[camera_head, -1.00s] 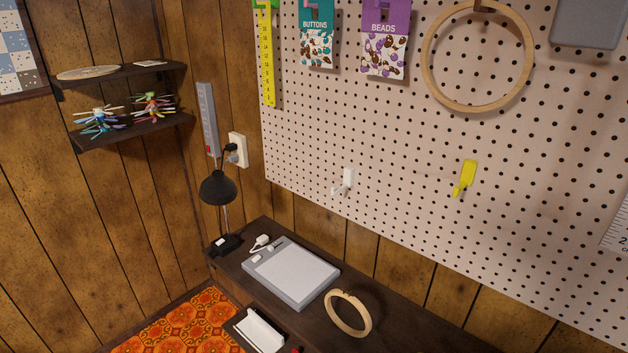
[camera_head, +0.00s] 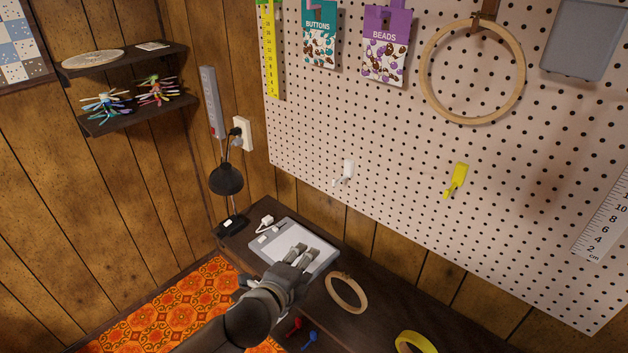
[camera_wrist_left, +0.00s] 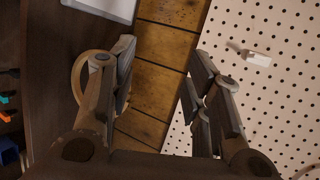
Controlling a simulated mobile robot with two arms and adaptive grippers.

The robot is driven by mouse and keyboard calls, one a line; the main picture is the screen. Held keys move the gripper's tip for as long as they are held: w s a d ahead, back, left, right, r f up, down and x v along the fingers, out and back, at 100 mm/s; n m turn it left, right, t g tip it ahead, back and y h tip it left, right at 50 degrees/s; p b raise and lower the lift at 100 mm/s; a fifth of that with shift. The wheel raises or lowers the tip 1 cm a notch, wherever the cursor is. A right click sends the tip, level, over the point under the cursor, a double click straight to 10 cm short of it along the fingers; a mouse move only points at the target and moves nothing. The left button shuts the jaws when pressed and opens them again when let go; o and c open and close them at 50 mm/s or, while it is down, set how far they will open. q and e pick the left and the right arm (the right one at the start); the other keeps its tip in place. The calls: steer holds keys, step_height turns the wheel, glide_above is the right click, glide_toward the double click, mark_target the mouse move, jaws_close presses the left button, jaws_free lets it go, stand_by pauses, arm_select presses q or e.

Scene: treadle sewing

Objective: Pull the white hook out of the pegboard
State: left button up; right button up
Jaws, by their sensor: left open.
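The white hook (camera_head: 345,171) sits in the pegboard (camera_head: 395,160), near the board's lower left. It also shows in the left wrist view (camera_wrist_left: 257,58), to the right of my fingers. My left gripper (camera_head: 301,254) is below and left of the hook, in front of the grey-white pad on the dark table, apart from the hook. In the left wrist view the fingers of my left gripper (camera_wrist_left: 163,62) are spread wide with nothing between them. My right gripper is in no view.
A yellow hook (camera_head: 456,180) is right of the white one. Button and bead packets (camera_head: 387,45) and a wooden hoop (camera_head: 472,72) hang above. Below are a black lamp (camera_head: 227,180), a flat pad (camera_head: 285,238), another hoop (camera_head: 346,292) and a yellow ring (camera_head: 416,341).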

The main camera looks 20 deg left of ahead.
arm_select(q)
steer(key=w+r+m+t+h, duration=0.2)
steer(key=w+r+m+t, duration=0.1)
steer(key=w+r+m, duration=0.5)
steer(key=m+t+h, duration=0.1)
steer(key=m+h, duration=0.3)
steer(key=m, duration=0.9)
glide_toward(348, 165)
steer(key=p+x, duration=0.1)
steer(key=x, duration=0.1)
steer(key=p+x, duration=0.1)
steer(key=x, duration=0.4)
steer(key=shift+a+r+p, duration=0.1)
steer(key=shift+r+p, duration=0.15)
steer(key=shift+p, duration=0.15)
steer(key=shift+x, duration=0.9)
steer(key=shift+f, duration=0.1)
steer(key=shift+c, duration=0.2)
jaws_close()
steer(key=shift+s+f, duration=0.1)
steer(key=shift+s, duration=0.05)
steer(key=shift+s+a, duration=0.1)
steer(key=shift+s, duration=0.15)
